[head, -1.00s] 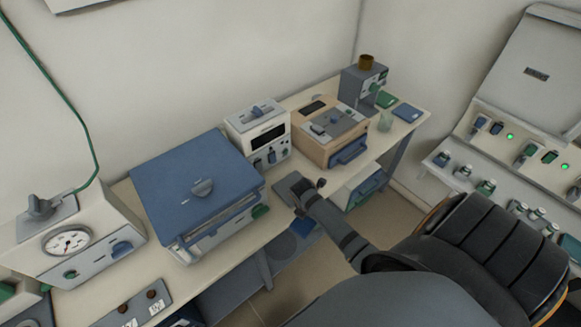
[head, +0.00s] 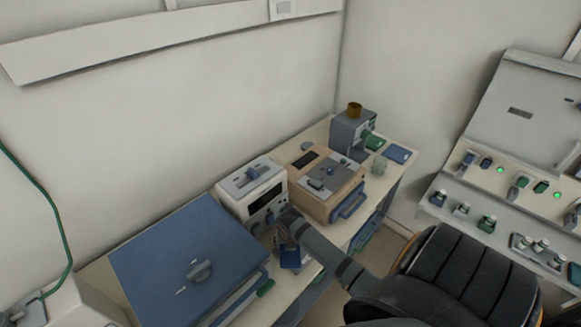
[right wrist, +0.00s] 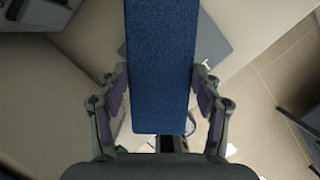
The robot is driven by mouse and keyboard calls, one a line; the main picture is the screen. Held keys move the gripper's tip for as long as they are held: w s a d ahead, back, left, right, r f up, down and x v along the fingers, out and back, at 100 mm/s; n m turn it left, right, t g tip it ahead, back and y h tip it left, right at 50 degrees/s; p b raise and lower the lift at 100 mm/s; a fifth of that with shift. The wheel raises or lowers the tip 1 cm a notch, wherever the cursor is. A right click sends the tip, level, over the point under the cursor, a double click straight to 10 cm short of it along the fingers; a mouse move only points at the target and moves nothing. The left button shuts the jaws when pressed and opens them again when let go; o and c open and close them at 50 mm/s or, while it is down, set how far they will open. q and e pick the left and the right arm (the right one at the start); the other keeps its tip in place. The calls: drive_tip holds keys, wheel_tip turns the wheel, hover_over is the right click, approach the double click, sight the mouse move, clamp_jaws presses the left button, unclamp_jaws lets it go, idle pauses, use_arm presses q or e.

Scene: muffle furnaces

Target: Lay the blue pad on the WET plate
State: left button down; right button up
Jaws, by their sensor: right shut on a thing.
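A blue pad (right wrist: 160,60) fills the middle of the right wrist view. My right gripper (right wrist: 162,92) is shut on it, with a finger at each long side. In the head view my right gripper (head: 287,224) is in front of the white box unit, and the blue pad (head: 290,257) hangs below it near the bench's front edge. Part of the pad is hidden by the gripper. I cannot make out a plate marked WET in either view. My left gripper is not in view.
A large blue-lidded unit (head: 188,262) stands left of my gripper. Behind and right are the white box unit (head: 251,190), a tan unit (head: 320,186) and a grey device (head: 350,134). Another flat blue piece (head: 398,154) lies at the bench's far right.

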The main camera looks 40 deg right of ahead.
drive_tip(key=shift+w+f, duration=0.2)
drive_tip(key=shift+f, duration=0.05)
wheel_tip(320, 180, down, 3)
drive_tip(key=shift+f, duration=0.2)
drive_tip(key=shift+f+p, duration=0.3)
drive_tip(key=shift+f, duration=0.3)
drive_tip(key=o, duration=0.9)
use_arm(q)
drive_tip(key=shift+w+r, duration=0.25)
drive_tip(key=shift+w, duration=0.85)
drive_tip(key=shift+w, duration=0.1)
